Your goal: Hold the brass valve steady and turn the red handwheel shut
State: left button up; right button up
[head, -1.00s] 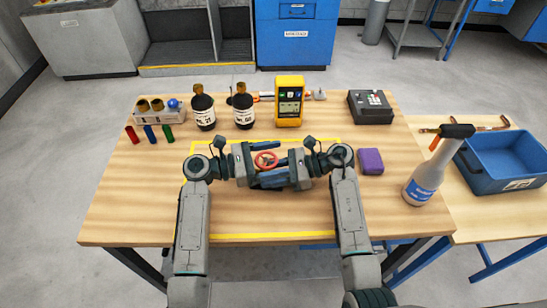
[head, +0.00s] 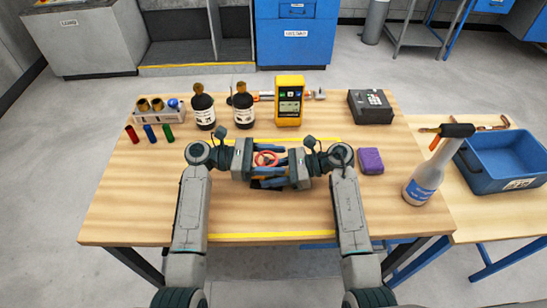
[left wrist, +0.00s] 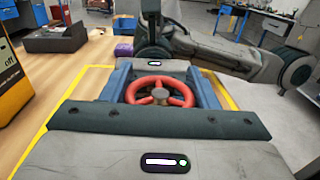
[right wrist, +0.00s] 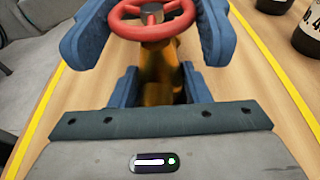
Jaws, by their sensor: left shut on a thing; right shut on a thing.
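The red handwheel (head: 266,158) sits on top of the brass valve, over the middle of the workbench. In the left wrist view the handwheel (left wrist: 160,90) lies between the blue fingers of my left gripper (left wrist: 160,85), which is shut on its rim from both sides. The brass valve (right wrist: 160,75) shows below the handwheel (right wrist: 153,14) in the right wrist view. My right gripper (right wrist: 157,85) is shut on the valve body, lower than the left fingers. In the head view the grippers face each other and hide most of the valve.
Two dark bottles (head: 203,112), a yellow meter (head: 289,103) and a black device (head: 370,106) stand at the back. A purple block (head: 370,161) and spray bottle (head: 424,180) are at the right. A blue bin (head: 500,165) is on the side table. The front bench is clear.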

aim_at(273, 161)
pick_arm(q)
jog(key=shift+s+m+g+y, duration=0.2)
jog(key=shift+m+g+y, duration=0.3)
jog(key=shift+m+g, duration=0.95)
jog(key=shift+s+m+g+y, duration=0.15)
jog(key=shift+m+g+y, duration=0.55)
jog(key=shift+g, duration=1.35)
jog(key=shift+m+g, duration=0.3)
jog(key=shift+m, duration=0.05)
jog(key=o, duration=1)
notch_tip(273, 161, up, 10)
jog(key=shift+a, duration=0.1)
